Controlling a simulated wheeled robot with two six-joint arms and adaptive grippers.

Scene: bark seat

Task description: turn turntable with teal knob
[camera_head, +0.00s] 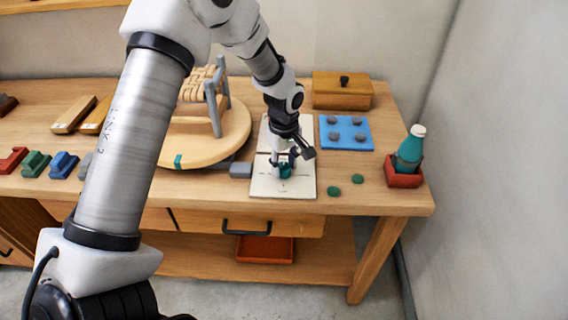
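The turntable (236,132) is a round pale wooden disc on the bench, partly hidden behind my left arm. A teal mark (178,161) is on the disc's front edge. The teal knob (285,172) is on a white board right of the turntable. My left gripper (285,163) points down at the knob, with fingers beside it. It partly hides the knob, and I cannot tell whether the fingers press on it. My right gripper is not in view.
A grey block (241,169) sits between turntable and white board (299,187). A blue pad (358,138), a wooden box (342,94), two green discs (334,191) and a teal bottle (410,149) in a red holder (404,178) are to the right. Coloured blocks (63,165) lie left.

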